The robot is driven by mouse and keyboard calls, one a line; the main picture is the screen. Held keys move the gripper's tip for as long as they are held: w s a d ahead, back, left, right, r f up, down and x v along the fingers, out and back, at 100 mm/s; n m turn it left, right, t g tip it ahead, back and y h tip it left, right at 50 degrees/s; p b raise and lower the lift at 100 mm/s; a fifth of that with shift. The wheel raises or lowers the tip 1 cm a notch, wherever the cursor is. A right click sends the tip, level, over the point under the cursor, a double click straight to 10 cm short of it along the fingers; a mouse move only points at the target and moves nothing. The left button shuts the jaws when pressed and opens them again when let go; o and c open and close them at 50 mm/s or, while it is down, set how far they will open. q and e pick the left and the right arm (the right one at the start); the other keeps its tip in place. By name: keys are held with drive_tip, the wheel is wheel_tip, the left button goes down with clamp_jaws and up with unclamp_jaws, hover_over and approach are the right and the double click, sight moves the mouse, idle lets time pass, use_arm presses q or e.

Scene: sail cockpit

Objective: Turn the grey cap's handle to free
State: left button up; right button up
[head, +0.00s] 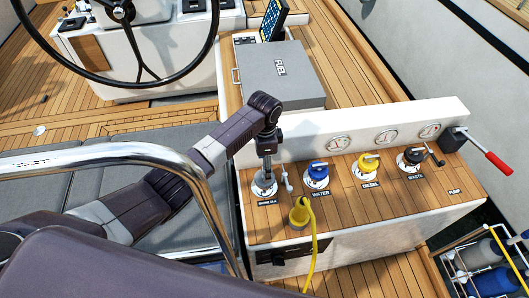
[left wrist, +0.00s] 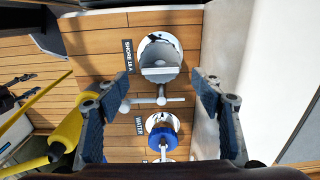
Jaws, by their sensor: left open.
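The grey cap (head: 262,188) sits at the left end of the wooden panel, by the label "SHORE 16 A". My left gripper (head: 266,163) points down just above it and partly hides it. In the left wrist view the grey cap (left wrist: 162,74) shows between the two spread fingers of my left gripper (left wrist: 160,82). A pale handle (left wrist: 158,101) with a crossbar and a round knob lies beside the cap, also between the fingers. The fingers appear apart from both. My right gripper is in neither view.
Blue water cap (head: 317,172), yellow diesel cap (head: 369,162) and black waste cap (head: 412,157) follow to the right. A yellow plug (head: 299,213) with a cable stands close in front. A red-handled lever (head: 498,163) is far right. Gauges line the wall behind.

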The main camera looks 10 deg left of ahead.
use_arm(q)
wheel_tip(320, 180, up, 8)
drive_tip(key=shift+f, duration=0.1)
idle(0.6)
